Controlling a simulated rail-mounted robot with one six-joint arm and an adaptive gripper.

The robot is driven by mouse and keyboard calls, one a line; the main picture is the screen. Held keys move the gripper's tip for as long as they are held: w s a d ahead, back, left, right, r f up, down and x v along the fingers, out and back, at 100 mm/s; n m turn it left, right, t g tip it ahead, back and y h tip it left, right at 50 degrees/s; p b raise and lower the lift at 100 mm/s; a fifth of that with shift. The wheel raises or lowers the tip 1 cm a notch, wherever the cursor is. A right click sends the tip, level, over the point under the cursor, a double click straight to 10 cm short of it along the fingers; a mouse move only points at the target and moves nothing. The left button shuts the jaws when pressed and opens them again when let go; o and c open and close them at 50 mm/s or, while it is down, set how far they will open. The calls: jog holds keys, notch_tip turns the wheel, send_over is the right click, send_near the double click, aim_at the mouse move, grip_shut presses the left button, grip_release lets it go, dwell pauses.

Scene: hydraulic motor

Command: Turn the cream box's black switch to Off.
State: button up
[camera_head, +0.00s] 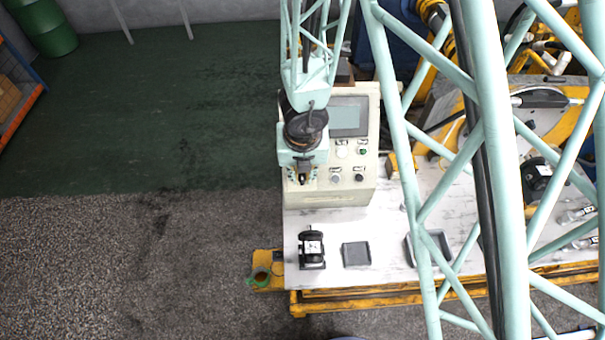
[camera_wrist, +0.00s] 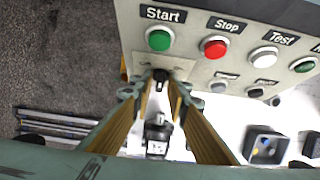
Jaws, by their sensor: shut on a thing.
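The cream box (camera_head: 338,192) stands on the white table with its sloped button panel facing me. In the wrist view its panel (camera_wrist: 190,60) fills the upper right. The black switch (camera_wrist: 160,75) sits on a plate below the green Start button (camera_wrist: 159,39). My gripper (camera_wrist: 160,84) is shut on this switch, with one yellow-sided finger on each side. In the head view my gripper (camera_head: 303,178) is at the lower left of the panel, and the arm hides the switch there. The switch's position marks are not readable.
Right of the switch are the red Stop button (camera_wrist: 214,47), white Test button (camera_wrist: 263,57) and other knobs. A small black device (camera_head: 311,248) and a grey tray (camera_head: 356,254) stand on the table (camera_head: 385,275) in front.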

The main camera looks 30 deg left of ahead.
jog(key=shift+r+n+p, duration=0.1)
jog(key=shift+n+p, duration=0.3)
jog(key=shift+p, duration=0.35)
jog(key=shift+s+a+n+t+h+p, duration=0.15)
jog(key=shift+n+t+h+p, duration=0.45)
jog(key=shift+p, duration=0.55)
jog(key=n+t+h+p, duration=0.1)
jog(key=p, duration=0.1)
jog(key=shift+s+a+n+p, duration=0.15)
jog(key=shift+n+p, duration=0.15)
jog(key=shift+n, duration=0.1)
jog(key=shift+s+f+n+t+h+p, duration=0.15)
jog(key=shift+n+t+h+p, duration=0.15)
jog(key=shift+n+t, duration=0.3)
jog(key=shift+f+n+t+h+p, duration=0.2)
jog(key=shift+n+t+h, duration=0.2)
jog(key=shift+n+t, duration=0.2)
jog(key=shift+c, duration=0.2)
jog(key=o, duration=0.6)
jog(key=shift+a+r, duration=0.1)
